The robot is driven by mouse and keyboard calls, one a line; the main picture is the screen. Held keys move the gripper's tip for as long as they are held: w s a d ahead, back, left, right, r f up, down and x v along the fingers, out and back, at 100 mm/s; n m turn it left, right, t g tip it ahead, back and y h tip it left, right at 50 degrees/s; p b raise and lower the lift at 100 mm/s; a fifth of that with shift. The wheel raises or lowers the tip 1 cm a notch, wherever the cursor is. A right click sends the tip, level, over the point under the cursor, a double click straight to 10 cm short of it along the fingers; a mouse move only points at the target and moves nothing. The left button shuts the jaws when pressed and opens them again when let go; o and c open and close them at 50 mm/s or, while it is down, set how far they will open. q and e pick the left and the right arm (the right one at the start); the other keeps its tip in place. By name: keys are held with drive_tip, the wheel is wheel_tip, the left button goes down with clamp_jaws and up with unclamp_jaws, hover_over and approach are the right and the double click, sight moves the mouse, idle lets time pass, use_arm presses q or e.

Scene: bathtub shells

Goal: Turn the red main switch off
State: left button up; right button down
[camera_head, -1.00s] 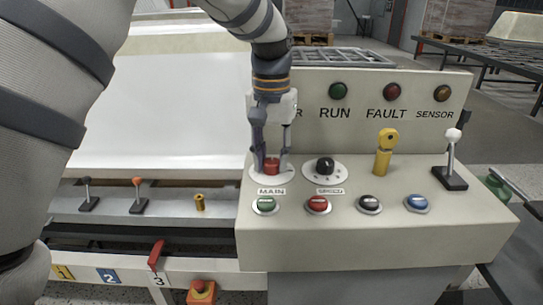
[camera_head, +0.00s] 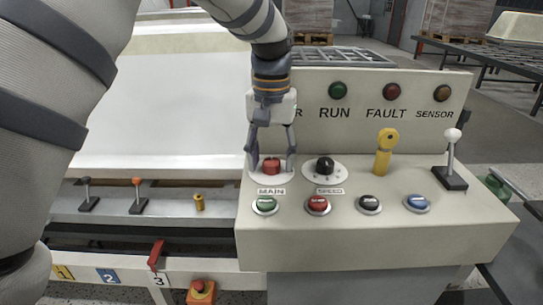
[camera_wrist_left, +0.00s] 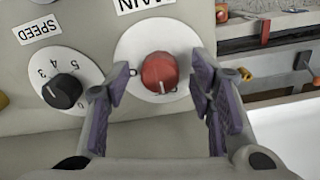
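The red main switch (camera_head: 271,167) is a round red knob on a white dial plate above the MAIN label on the console (camera_head: 400,235). In the left wrist view the red knob (camera_wrist_left: 160,72) sits in the middle, between the fingers. My left gripper (camera_head: 271,172) is open around the knob, with one finger on each side. In the left wrist view the fingers of my left gripper (camera_wrist_left: 163,85) stand apart from the knob with a gap on both sides. The dial marks below the knob are partly hidden and hard to read. My right gripper is not in view.
The black SPEED knob (camera_head: 325,165) is just right of the main switch. Green (camera_head: 265,205), red (camera_head: 318,205), black and blue buttons line the console front. A yellow key-like lever (camera_head: 385,152) and a white-knobbed lever (camera_head: 451,160) stand farther right.

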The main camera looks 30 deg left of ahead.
sight(271, 161)
use_arm(q)
wheel_tip(271, 161, up, 12)
idle(0.5)
